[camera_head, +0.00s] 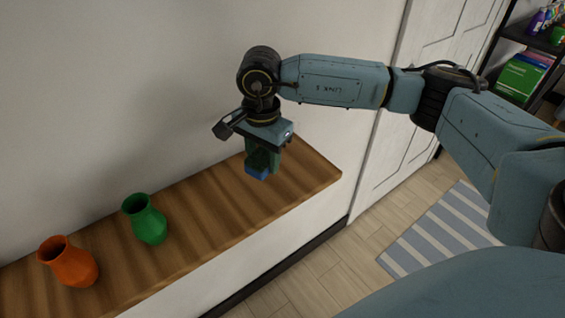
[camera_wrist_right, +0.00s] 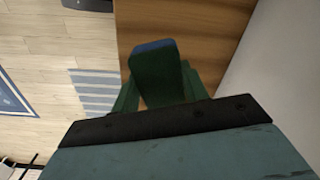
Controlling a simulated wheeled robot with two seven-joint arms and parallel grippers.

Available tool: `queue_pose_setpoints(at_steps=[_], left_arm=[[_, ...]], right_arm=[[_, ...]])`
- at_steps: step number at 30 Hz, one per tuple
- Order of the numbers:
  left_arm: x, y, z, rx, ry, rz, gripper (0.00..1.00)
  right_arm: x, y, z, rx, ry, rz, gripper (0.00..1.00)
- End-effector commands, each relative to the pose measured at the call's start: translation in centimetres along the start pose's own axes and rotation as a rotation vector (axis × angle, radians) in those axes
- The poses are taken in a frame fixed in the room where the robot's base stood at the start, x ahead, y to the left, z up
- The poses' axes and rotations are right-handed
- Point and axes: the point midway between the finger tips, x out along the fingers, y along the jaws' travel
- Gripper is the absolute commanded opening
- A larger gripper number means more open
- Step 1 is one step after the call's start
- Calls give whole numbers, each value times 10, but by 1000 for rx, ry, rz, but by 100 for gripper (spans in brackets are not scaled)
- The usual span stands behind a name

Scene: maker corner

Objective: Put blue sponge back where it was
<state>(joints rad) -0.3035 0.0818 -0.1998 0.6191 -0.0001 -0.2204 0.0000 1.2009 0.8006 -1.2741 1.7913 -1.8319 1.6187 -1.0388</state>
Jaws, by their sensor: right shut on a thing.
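The blue sponge (camera_head: 257,173) is held in my right gripper (camera_head: 262,161), over the right end of a wooden shelf (camera_head: 205,207). In the head view only the sponge's lower blue part shows below the fingers. In the right wrist view the sponge (camera_wrist_right: 153,46) shows a blue edge at the top and a dark green face between the fingers of my right gripper (camera_wrist_right: 155,85). I cannot tell whether the sponge touches the shelf. My left gripper is not in view.
A green vase (camera_head: 147,220) and an orange vase (camera_head: 70,263) stand on the shelf to the left. The shelf between the green vase and the gripper is clear. A white door (camera_head: 405,110) and a striped rug (camera_head: 440,232) lie to the right.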

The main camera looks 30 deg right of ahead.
Motion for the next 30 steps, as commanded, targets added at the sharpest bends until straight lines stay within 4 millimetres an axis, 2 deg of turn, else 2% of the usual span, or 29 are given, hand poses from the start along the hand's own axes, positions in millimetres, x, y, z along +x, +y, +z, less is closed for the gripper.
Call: queue_pose_setpoints(at_steps=[1, 12, 18, 21, 25, 30], left_arm=[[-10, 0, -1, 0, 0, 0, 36], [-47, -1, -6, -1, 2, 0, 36], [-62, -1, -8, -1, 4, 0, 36], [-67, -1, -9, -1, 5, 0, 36], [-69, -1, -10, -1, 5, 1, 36], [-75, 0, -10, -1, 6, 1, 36]], right_arm=[[-7, -1, -4, 132, -3, 1, 23], [-25, -2, -41, 1154, 6, 10, 23], [-30, 3, -59, 1616, 20, 19, 23], [-30, 5, -66, 1768, 27, 21, 23], [-29, 7, -69, 1877, 33, 24, 23], [-2, 10, -70, 1907, 38, 30, 23]])
